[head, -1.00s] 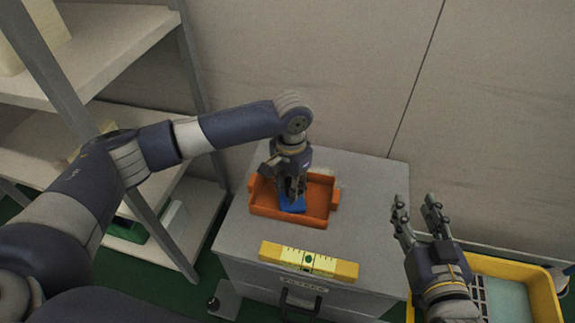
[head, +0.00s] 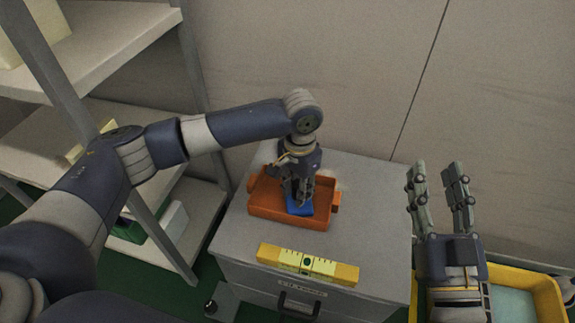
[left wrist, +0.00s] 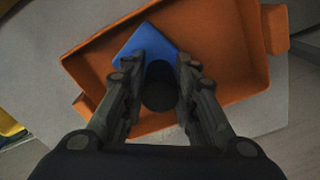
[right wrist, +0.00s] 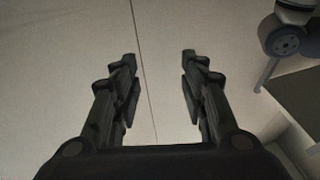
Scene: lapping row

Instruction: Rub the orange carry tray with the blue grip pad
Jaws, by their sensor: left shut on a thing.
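The orange carry tray (head: 264,207) sits on the grey cabinet top in the head view, and it fills much of the left wrist view (left wrist: 222,40). My left gripper (head: 298,203) points down into the tray and is shut on the blue grip pad (head: 301,211). In the left wrist view the pad (left wrist: 146,42) lies flat over the tray floor, with a dark round part between the fingers (left wrist: 160,85). Whether the pad touches the floor is hard to tell. My right gripper (head: 438,178) is open and empty, right of the cabinet; its fingers also show in the right wrist view (right wrist: 160,75).
A yellow spirit level (head: 307,264) lies along the cabinet top's front edge (head: 235,240). A yellow bin (head: 545,290) stands at the lower right, below my right gripper. Grey shelving (head: 110,60) stands at the left. The cabinet top right of the tray is clear.

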